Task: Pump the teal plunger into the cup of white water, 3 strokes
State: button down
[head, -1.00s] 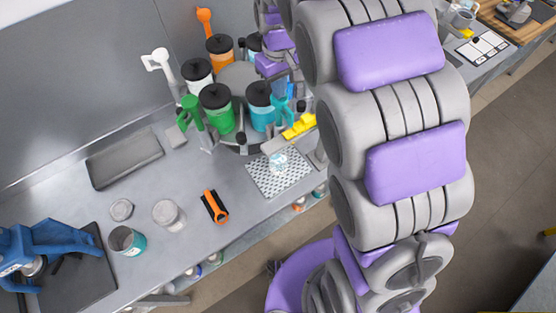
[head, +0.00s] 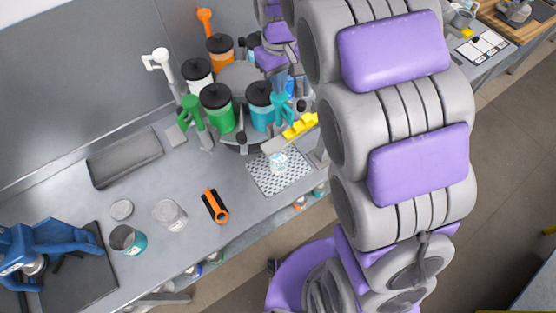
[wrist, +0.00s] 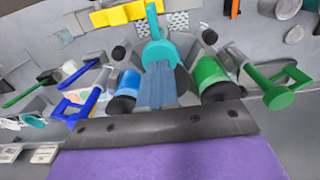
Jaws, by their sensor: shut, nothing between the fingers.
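The teal plunger (head: 282,108) stands at the front right of the drum carousel, beside the teal drum (head: 260,103). In the wrist view its round teal top (wrist: 159,52) lies just beyond my fingertips. My gripper (head: 280,82) is shut and empty, with its blue-grey fingers (wrist: 157,80) right at the plunger top. I cannot tell whether they touch it. The clear cup (head: 279,162) with pale contents stands on the perforated tray (head: 262,183), below the teal station. In the wrist view the plunger hides the cup.
Green (head: 217,107), white (head: 198,76) and orange (head: 219,50) drums crowd the carousel, with a green plunger (head: 191,112) at left.

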aim_at(279, 98)
jog(key=shift+f, duration=0.15)
jog(key=shift+f+b, duration=1.1)
jog(key=shift+f, duration=1.65)
jog(key=shift+r, duration=0.1)
jog(key=shift+r+p, duration=0.85)
jog(key=shift+r, duration=2.05)
jog(key=shift+f, duration=0.1)
